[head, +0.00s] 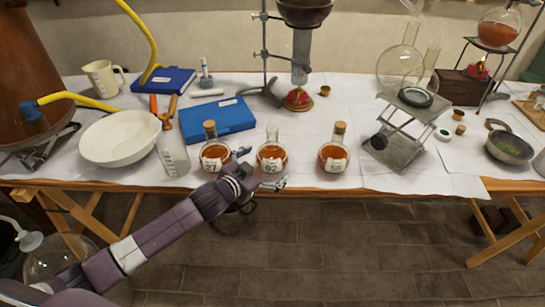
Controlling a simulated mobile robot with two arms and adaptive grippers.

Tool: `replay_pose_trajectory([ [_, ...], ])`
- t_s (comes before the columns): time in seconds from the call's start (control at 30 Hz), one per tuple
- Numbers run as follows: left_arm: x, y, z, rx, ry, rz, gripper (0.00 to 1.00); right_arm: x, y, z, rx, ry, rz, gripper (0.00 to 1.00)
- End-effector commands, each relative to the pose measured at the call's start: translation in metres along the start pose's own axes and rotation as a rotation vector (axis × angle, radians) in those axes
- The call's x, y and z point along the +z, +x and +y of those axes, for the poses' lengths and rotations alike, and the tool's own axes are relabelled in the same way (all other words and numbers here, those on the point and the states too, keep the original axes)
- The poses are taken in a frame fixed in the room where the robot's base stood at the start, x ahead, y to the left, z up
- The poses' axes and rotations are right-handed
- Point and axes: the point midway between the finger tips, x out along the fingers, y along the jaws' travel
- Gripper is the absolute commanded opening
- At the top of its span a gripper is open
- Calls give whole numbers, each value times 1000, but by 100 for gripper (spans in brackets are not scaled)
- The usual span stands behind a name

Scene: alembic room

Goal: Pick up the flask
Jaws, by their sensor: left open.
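Three round flasks of amber liquid stand upright in a row near the front edge of the table. The left flask (215,155) and the right flask (334,158) have corks. The middle flask (271,158) shows a clear neck with no cork seen. My left gripper (262,168) is open, in front of the left and middle flasks, with its fingers close to the lower part of the middle flask. Whether it touches the flask I cannot tell. My right gripper is not in view.
A white bowl (120,138), a clear cylinder (173,155) and a blue box (217,119) stand to the left. A lab jack (401,140) stands to the right. A burner stand (266,70) rises behind. White cloth (300,115) between them is partly clear.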

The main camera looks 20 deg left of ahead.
Motion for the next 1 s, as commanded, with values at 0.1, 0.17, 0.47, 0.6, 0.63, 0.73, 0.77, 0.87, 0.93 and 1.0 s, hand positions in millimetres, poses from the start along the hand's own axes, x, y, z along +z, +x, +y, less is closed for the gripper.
replay_pose_trajectory([
  [0.1,-2,12,-3,-1,0,-1,95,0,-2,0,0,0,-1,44],
  [0.17,-3,20,-5,-1,-1,1,95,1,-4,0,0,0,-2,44],
  [0.47,-1,47,-6,0,-1,-1,95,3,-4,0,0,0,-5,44],
  [0.6,-1,49,-6,0,0,-1,95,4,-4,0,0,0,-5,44],
  [0.63,-1,49,-6,0,0,-1,95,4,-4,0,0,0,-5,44],
  [0.73,-1,49,-6,0,0,-1,95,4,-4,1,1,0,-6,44],
  [0.77,-1,49,-6,0,0,-1,91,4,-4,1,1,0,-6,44],
  [0.87,-1,49,-6,0,0,-2,80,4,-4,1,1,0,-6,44],
  [0.93,0,49,-6,0,0,-2,73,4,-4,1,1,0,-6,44],
  [1.0,0,49,-6,0,0,-2,65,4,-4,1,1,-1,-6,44],
])
